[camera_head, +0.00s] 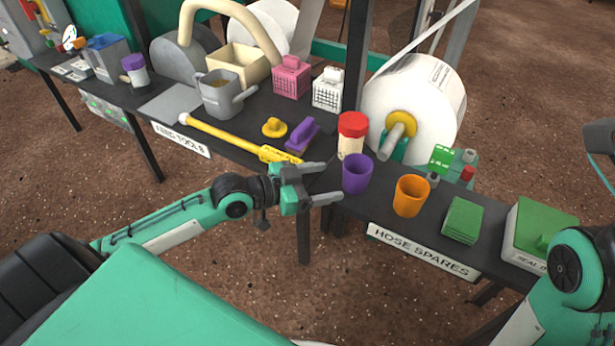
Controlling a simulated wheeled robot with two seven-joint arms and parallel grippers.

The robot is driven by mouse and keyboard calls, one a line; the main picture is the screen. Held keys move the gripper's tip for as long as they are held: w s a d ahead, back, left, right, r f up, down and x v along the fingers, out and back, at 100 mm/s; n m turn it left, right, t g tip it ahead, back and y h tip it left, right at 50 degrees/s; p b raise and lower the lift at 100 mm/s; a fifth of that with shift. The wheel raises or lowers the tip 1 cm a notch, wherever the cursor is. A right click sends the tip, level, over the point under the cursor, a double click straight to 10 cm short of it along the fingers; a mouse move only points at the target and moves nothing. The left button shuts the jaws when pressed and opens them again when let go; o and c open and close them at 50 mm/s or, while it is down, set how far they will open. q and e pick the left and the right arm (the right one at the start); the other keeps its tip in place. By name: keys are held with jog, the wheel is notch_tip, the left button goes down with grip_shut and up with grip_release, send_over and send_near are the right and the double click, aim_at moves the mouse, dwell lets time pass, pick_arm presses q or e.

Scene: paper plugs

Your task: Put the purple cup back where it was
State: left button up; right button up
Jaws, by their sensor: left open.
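The purple cup (357,174) stands upright at the left end of the table part labelled "HOSE SPARES". An orange cup (411,196) stands just to its right. My left gripper (332,182) is open and empty, with its fingers pointing right towards the purple cup. The fingertips are close to the cup's left side, and the cup does not appear to be between them. I cannot tell whether a fingertip touches it. Part of my right arm shows at the right edge, but its gripper is out of view.
A red-lidded jar (351,136) stands behind the purple cup. A purple-handled brush (300,136), a yellow knob (274,128) and a yellow rod (225,138) lie to the left. Green pads (462,221) and a green box (540,232) stand right. A large white roll (415,100) stands behind.

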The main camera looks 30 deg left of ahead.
pick_arm(q)
jog(key=shift+p+v, duration=0.4)
jog(key=shift+v, duration=1.4)
